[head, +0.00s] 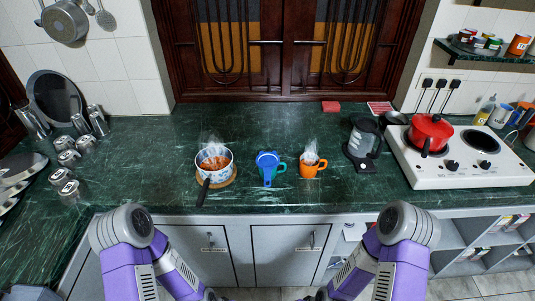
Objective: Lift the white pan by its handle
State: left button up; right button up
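The white pan (222,174) stands upright on a round brown trivet (230,182) near the counter's front edge, left of centre in the head view. It holds a reddish-orange liquid, and steam rises from it. Its dark handle (203,191) points toward me and slightly left, toward the front edge. My two purple and grey arms come in from the bottom left and bottom right, below the counter's edge and apart from the pan. Both grippers are outside the picture.
Right of the pan are a blue strainer (268,162) over a teal cup and a steaming orange mug (311,169). Several glasses (67,158) stand at left. A coffee maker (362,147) and a white stove (455,172) with a red pot (431,130) are at right. The counter behind the pan is clear.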

aim_at(222, 175)
jog(key=k, duration=0.65)
jog(key=u, duration=0.4)
jog(key=i, duration=1.05)
jog(key=u, duration=0.75)
